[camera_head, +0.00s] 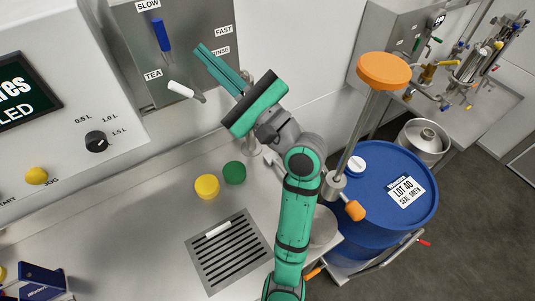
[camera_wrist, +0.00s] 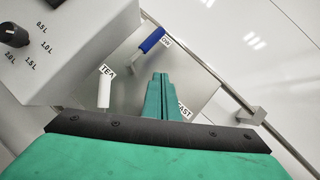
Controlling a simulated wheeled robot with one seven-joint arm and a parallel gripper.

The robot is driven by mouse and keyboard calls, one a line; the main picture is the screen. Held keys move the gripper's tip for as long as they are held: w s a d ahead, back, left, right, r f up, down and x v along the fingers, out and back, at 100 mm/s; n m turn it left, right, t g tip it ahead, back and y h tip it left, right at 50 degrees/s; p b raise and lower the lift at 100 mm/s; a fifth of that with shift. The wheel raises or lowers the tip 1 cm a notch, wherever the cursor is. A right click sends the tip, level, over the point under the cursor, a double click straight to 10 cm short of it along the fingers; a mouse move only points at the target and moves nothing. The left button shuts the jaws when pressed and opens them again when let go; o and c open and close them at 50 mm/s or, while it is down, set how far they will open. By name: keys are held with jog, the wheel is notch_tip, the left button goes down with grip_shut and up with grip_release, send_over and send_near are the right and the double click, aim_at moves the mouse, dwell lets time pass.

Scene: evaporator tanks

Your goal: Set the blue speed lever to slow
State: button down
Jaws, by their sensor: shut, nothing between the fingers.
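The blue speed lever (camera_head: 161,36) is on the grey metal panel at the top of the head view. Its blue handle tilts up toward the SLOW label (camera_head: 148,5); the FAST label (camera_head: 223,30) is to its right. In the wrist view the blue lever (camera_wrist: 152,40) lies beyond my fingertips, its handle end beside a partly hidden label. My gripper (camera_head: 199,50) is shut and empty, to the right of the lever and apart from it. In the wrist view the green fingers (camera_wrist: 160,77) are together, partly covering the FAST label (camera_wrist: 184,109).
A black knob (camera_head: 96,141) is on the left panel. Yellow (camera_head: 207,186) and green (camera_head: 234,173) round pieces are on the counter. A blue drum (camera_head: 385,200) and orange-topped post (camera_head: 384,71) stand right.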

jog(key=v, duration=1)
jog(key=d+f+m+t+h, duration=0.1)
jog(key=f+t+h, duration=0.1)
jog(key=f+h, duration=0.4)
jog(key=w+d+f+m+t+h, duration=0.1)
jog(key=f+h, duration=0.5)
jog(key=f, duration=0.8)
jog(key=shift+w+d+f+m+t, duration=0.35)
jog(key=shift+d+m+t, duration=0.35)
jog(key=shift+t, duration=0.6)
